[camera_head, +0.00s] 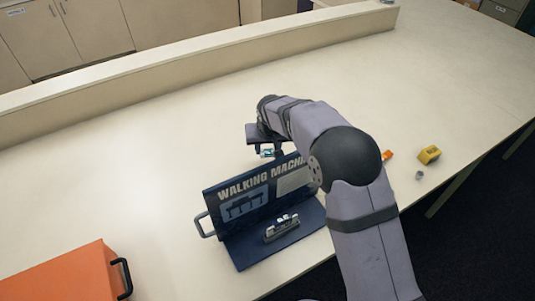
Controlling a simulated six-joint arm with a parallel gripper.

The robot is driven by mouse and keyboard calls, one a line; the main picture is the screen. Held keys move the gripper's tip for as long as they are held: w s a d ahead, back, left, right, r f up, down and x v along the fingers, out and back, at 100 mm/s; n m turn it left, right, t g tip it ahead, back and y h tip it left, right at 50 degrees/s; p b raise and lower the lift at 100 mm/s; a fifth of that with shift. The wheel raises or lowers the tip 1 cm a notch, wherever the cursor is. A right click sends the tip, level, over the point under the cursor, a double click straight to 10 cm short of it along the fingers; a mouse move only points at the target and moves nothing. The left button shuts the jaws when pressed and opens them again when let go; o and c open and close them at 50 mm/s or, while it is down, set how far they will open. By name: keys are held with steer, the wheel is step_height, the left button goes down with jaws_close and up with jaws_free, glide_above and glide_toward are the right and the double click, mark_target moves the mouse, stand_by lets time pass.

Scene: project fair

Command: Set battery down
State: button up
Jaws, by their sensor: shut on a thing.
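My gripper (266,150) is at the far side of the dark blue display board, above the pale tabletop (150,160). It is shut on a small light and teal thing, which looks like the battery (267,154). The battery is small in this view and partly hidden by the fingers. I cannot tell whether it touches the table.
The "WALKING MACHINE" board (243,188) stands on a dark base with a small silver machine (282,227). An orange case (70,275) is at lower left. A yellow block (429,155), a small grey piece (419,175) and an orange item (388,155) lie right.

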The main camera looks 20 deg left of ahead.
mark_target(268, 154)
steer(key=shift+f+p, duration=0.65)
steer(key=shift+f, duration=1.25)
steer(key=shift+f, duration=0.15)
steer(key=o, duration=1.1)
steer(key=shift+c, duration=0.2)
steer(key=shift+r, duration=0.25)
steer(key=b+v, duration=0.2)
steer(key=v, duration=0.3)
steer(key=shift+r, duration=0.1)
step_height(268, 154, up, 7)
steer(key=b, duration=0.2)
